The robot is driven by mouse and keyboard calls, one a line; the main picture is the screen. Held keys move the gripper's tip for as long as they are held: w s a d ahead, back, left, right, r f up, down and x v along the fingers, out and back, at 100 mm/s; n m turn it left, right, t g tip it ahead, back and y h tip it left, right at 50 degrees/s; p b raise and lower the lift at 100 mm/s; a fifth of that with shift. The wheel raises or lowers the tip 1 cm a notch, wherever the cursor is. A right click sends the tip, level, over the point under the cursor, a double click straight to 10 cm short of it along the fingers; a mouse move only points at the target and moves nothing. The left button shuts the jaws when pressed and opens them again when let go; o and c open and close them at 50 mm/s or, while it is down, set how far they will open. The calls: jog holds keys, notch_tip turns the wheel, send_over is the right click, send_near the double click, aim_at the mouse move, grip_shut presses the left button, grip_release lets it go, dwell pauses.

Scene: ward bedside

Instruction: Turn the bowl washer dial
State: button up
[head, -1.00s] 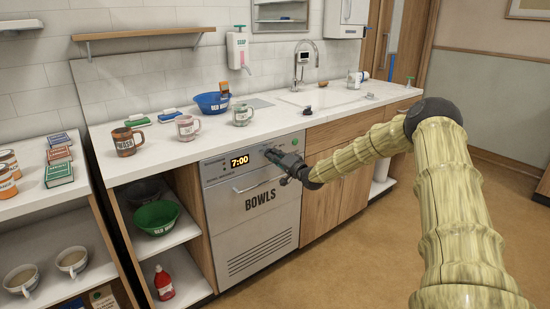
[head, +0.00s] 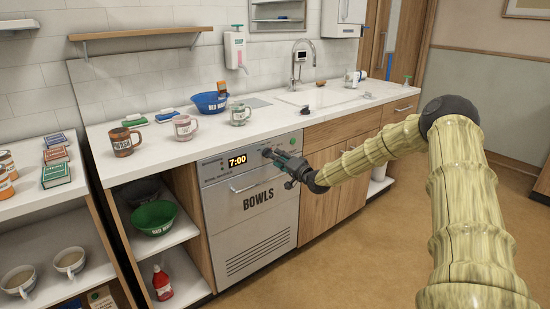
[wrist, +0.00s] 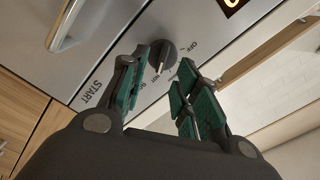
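The bowl washer (head: 262,235) is a grey under-counter machine lettered "BOWLS", with a lit 7:00 display (head: 237,160). Its dark round dial (wrist: 163,55) shows in the wrist view, with a pale mark on its lower side in the picture. "OFF" is printed to the right of the dial; other small labels are partly covered by the fingers. My gripper (wrist: 158,88) is open and empty, its green-padded fingers on either side of the dial's line. I cannot tell whether either finger touches it. In the head view my gripper (head: 277,159) is at the panel's right end.
A bar handle (head: 257,182) crosses the washer door below the panel; its end also shows in the wrist view (wrist: 66,22). The counter (head: 160,147) above holds mugs (head: 184,127) and a blue bowl (head: 210,102). The floor (head: 345,255) in front is clear.

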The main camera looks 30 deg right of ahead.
jog(key=s, duration=0.8)
jog(key=shift+d, duration=0.3)
jog(key=shift+s, duration=0.1)
